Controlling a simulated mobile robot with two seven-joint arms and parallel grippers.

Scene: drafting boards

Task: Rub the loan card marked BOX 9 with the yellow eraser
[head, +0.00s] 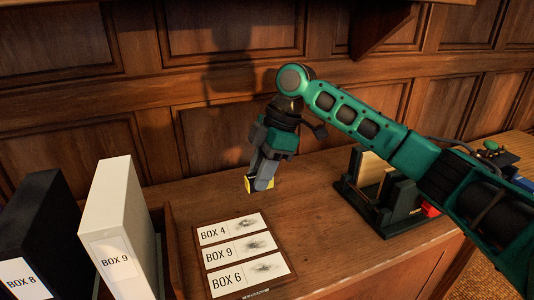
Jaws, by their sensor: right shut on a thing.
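The loan card marked BOX 9 (240,249) is the middle of three white cards on a brown board (201,262), between the BOX 4 card (230,228) and the BOX 6 card (248,275). Each card has a dark smudge on its right part. My right gripper (259,184) is shut on the yellow eraser (248,184), pointing down above and beyond the board's far edge. The eraser is apart from the cards and mostly hidden by the fingers. My left gripper is out of view.
A white box file marked BOX 9 (115,215) and a black one marked BOX 8 (38,225) stand at the left. A dark green holder (385,222) stands at the right, with a red thing (431,210) beside it. A wood-panelled wall (190,90) closes the back.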

